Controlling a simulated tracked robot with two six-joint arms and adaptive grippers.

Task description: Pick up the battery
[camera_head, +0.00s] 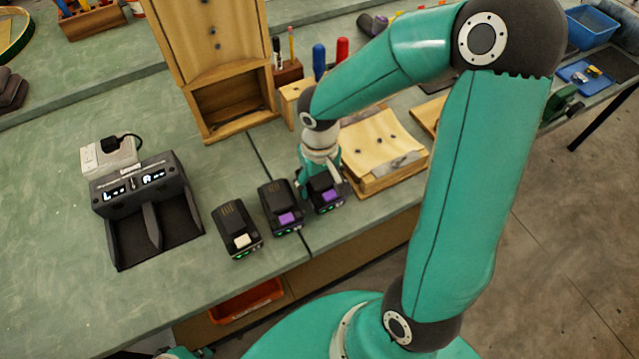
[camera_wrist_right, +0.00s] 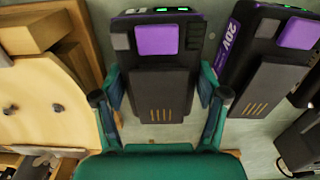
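A black battery with a purple button (camera_head: 327,194) is the rightmost of three on the bench, in the head view. My right gripper (camera_head: 318,180) comes down over it from above. In the right wrist view the same battery (camera_wrist_right: 160,85) lies between the two fingers of my right gripper (camera_wrist_right: 162,90), one finger on each side. The fingers are spread about the battery's width, with slight gaps seeming to show beside it. Only a teal piece of my left gripper (camera_head: 188,353) shows at the bottom edge, its fingers hidden.
A second purple-button battery (camera_head: 281,209) stands close left of it, then one with a beige button (camera_head: 238,231). A dark two-bay charger (camera_head: 150,210) sits further left. A wooden block (camera_head: 380,150) is close on the right. The bench's front edge is near.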

